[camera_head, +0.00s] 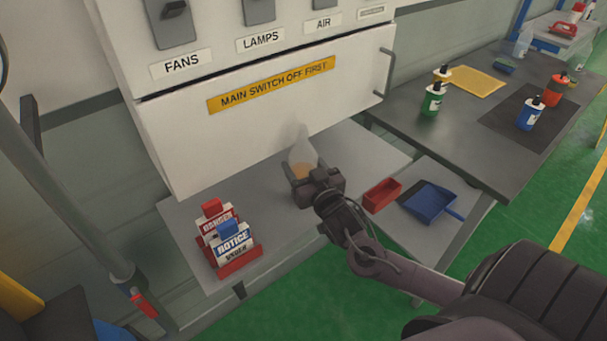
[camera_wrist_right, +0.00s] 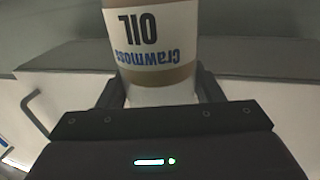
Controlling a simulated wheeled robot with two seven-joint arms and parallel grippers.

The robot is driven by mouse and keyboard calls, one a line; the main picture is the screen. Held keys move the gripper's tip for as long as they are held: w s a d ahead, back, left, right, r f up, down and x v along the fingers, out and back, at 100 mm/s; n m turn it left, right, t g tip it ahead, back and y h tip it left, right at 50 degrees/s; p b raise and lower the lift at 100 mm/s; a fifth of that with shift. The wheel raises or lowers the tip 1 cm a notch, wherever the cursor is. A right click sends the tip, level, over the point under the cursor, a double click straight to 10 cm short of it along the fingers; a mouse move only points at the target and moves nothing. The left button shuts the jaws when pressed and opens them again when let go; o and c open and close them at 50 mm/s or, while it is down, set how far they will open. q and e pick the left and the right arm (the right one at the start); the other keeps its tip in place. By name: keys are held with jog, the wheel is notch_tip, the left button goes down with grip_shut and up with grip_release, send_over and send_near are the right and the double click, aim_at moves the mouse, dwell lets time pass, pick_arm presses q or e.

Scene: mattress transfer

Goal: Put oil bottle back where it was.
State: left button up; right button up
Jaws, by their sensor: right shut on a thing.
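The oil bottle (camera_head: 303,150) is a pale translucent bottle with amber contents, standing roughly upright between the fingers of my right gripper (camera_head: 303,181). In the right wrist view its label (camera_wrist_right: 150,32) reads OIL and appears upside down. My right gripper also shows in that view (camera_wrist_right: 160,95), shut on the bottle with a finger on each side. The bottle is over the grey shelf (camera_head: 190,235) below the white cabinet; I cannot tell whether its base touches. My left gripper is not in view.
Danger and notice signs in a red holder (camera_head: 240,262) stand left on the shelf. A red bin (camera_head: 382,194) and blue dustpan (camera_head: 432,200) lie to the right. The white cabinet (camera_head: 260,120) overhangs close behind. Several bottles, including a green one (camera_head: 432,100), stand on the dark bench (camera_head: 460,150).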

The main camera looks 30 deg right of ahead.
notch_tip(320, 180, down, 3)
jog(key=shift+r, duration=0.1)
jog(key=shift+f, duration=0.25)
jog(key=shift+s, duration=0.1)
jog(key=shift+f, duration=0.15)
jog(key=o, duration=1.2)
jog(key=shift+a, duration=0.1)
jog(key=shift+o, duration=0.2)
